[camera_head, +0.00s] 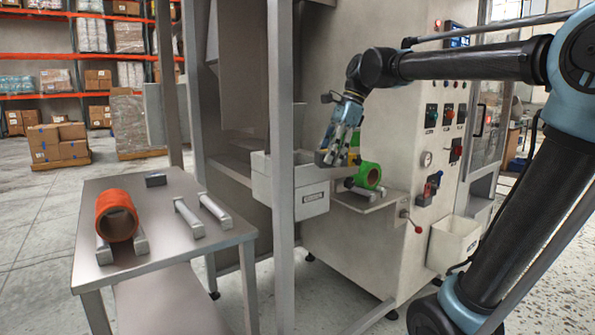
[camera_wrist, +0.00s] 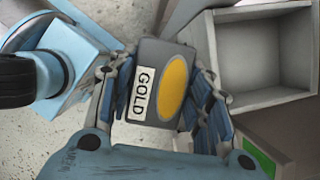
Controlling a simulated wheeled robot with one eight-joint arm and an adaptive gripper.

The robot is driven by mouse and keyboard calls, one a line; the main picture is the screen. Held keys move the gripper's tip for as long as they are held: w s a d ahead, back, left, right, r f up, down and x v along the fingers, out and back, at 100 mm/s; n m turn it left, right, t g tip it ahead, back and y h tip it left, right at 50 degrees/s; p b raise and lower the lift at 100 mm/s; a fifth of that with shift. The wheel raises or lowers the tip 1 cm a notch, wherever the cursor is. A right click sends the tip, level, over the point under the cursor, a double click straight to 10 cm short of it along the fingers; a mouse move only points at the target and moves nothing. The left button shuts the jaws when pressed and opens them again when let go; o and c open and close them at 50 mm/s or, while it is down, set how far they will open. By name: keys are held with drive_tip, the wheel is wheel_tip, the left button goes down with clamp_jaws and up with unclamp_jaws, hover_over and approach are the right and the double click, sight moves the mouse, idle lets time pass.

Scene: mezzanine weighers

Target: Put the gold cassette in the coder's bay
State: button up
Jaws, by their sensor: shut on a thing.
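The gold cassette (camera_wrist: 160,85) is a dark grey block with a "GOLD" label and a yellow oval. My gripper (camera_wrist: 165,95) is shut on it, with a finger on each side. In the head view my gripper (camera_head: 332,152) hangs in front of the machine, just right of a pale open-topped box (camera_head: 312,200) and above a small shelf. The cassette is too small to make out clearly there. In the wrist view an empty open grey box (camera_wrist: 285,98) is at the upper right, apart from the cassette. I cannot tell for sure whether this box is the coder's bay.
A steel post (camera_head: 281,120) stands before the box.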

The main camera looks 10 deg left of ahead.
drive_tip(key=w+a, duration=0.3)
drive_tip(key=a, duration=0.1)
drive_tip(key=w+a+f, duration=0.1)
drive_tip(key=w+a, duration=0.3)
drive_tip(key=w+a+f, duration=0.1)
drive_tip(key=w+a, duration=0.2)
drive_tip(key=a, duration=0.1)
drive_tip(key=shift+w, duration=0.2)
drive_tip(key=shift+f, duration=2.25)
drive_tip(key=shift+w+a+f, duration=0.1)
drive_tip(key=shift+a+f, duration=0.1)
drive_tip(key=shift+f, duration=0.1)
drive_tip(key=shift+f, duration=0.1)
drive_tip(key=o, duration=1.1)
drive_tip(key=v, duration=1.2)
drive_tip(key=shift+w, duration=0.1)
